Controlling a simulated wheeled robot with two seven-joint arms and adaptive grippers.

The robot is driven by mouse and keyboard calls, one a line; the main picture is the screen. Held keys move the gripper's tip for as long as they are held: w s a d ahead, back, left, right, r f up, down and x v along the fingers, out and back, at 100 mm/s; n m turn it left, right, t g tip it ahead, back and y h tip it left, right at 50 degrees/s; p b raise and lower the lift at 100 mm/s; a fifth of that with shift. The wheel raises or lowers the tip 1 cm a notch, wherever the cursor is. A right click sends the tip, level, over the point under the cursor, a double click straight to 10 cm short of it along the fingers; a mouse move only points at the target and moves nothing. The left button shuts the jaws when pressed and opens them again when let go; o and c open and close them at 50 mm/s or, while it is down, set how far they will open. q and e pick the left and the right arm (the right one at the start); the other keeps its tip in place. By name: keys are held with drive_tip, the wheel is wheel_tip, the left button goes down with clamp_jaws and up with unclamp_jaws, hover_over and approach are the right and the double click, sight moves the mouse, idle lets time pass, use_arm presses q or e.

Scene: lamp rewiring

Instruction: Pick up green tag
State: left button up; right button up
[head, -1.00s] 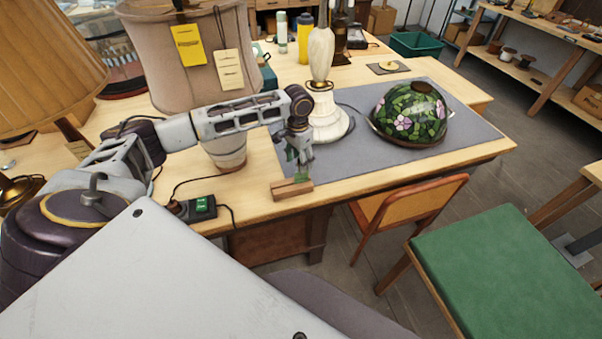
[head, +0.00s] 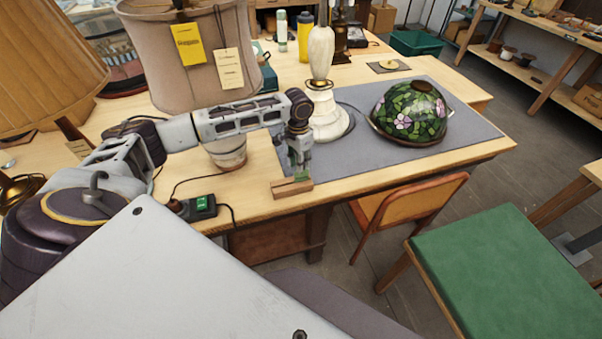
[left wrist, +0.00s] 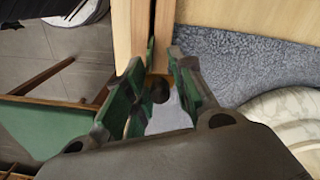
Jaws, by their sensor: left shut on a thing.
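The green tag (left wrist: 150,53) is a thin upright piece in the left wrist view, standing at the slot of a small wooden block. My left gripper (head: 300,168) points down over this wooden block (head: 291,188) at the table's front edge. In the left wrist view the fingertips of my left gripper (left wrist: 156,68) are on either side of the tag, shut on it. The fingers also look green, so the tag's outline is hard to separate from them. The tag's lower part is hidden in the block. My right gripper is not in view.
A lamp base (head: 327,110) and a stained-glass shade (head: 409,112) stand on the grey mat (head: 360,148), right of the gripper. A fabric shade with yellow and cream tags (head: 186,43) is behind my arm. A switch box (head: 201,206) with a cord lies left of the block.

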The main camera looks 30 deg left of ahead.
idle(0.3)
use_arm(q)
drive_tip(key=shift+r+b, duration=0.55)
drive_tip(key=shift+r, duration=4.5)
